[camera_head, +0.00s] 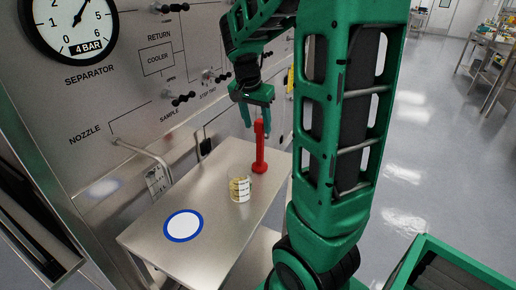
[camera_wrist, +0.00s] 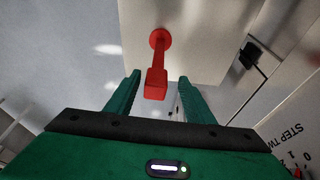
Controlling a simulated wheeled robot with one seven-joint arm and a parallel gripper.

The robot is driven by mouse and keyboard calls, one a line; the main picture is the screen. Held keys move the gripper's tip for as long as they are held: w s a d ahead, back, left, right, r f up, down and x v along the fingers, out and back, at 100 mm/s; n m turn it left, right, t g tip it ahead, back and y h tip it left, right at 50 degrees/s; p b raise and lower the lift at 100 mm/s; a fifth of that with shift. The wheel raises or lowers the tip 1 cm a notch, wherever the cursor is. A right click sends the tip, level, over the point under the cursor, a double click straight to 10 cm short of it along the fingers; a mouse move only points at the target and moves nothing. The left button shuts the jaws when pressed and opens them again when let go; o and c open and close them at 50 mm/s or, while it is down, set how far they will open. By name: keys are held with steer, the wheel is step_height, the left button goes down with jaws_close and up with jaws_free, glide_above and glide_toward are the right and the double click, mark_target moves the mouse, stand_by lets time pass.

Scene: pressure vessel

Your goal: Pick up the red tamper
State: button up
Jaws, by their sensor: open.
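The red tamper (camera_head: 260,148) stands upright on the metal shelf (camera_head: 215,168), near its far right end. It has a wide round base and a squared top. It also shows in the wrist view (camera_wrist: 157,80), with its top between the fingertips and its base beyond them. My gripper (camera_head: 252,118) is open, pointing down at the tamper's top from above. In the wrist view its two fingers (camera_wrist: 155,90) stand one on each side of the tamper's top, with gaps on both sides. Nothing is held.
A small glass beaker (camera_head: 240,188) with yellowish content stands left of the tamper. A white disc with a blue ring (camera_head: 183,226) lies on the shelf's front left. The steel panel (camera_head: 130,75) with knobs and a gauge (camera_head: 70,25) rises close behind. A bent nozzle pipe (camera_head: 145,153) juts out left.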

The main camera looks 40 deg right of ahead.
mark_target(261, 134)
steer(key=shift+d+x, duration=0.2)
steer(key=shift+x, duration=1.4)
steer(key=shift+d+x, duration=0.15)
steer(key=shift+x, duration=1.5)
steer(key=shift+s+r, duration=0.1)
steer(key=shift+s, duration=0.05)
steer(key=shift+c, duration=0.5)
steer(key=c, duration=1)
jaws_close()
steer(key=shift+r, duration=0.1)
